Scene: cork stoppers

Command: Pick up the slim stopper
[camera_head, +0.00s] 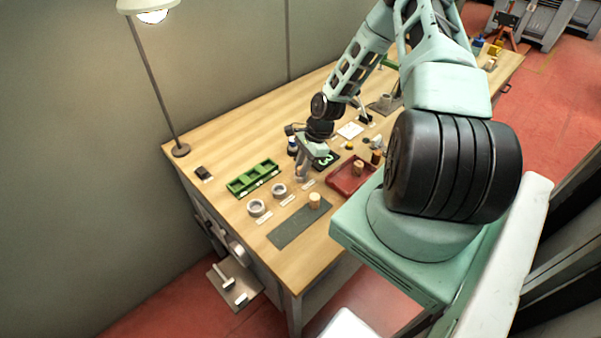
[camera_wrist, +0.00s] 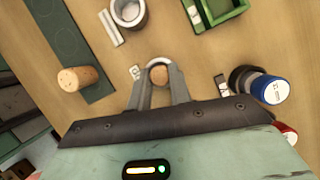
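My gripper (camera_wrist: 158,78) points down at the bench, its two fingers apart. A small pale ring with a round brown middle (camera_wrist: 159,75) shows between the fingertips; I cannot tell whether the brown is cork or bench top, or whether the fingers touch the ring. In the head view my gripper (camera_head: 302,176) hides this spot. Another cork stopper (camera_head: 358,168) is at the red tray. I cannot tell which is the slim one.
Two grey rings (camera_head: 257,207) (camera_head: 279,189) with labels lie left of my gripper. A green tray (camera_head: 252,180) is behind them. The red tray (camera_head: 338,188) is to the right. A blue-capped bottle (camera_wrist: 269,89) stands close to my gripper. A lamp (camera_head: 181,150) stands at the back left.

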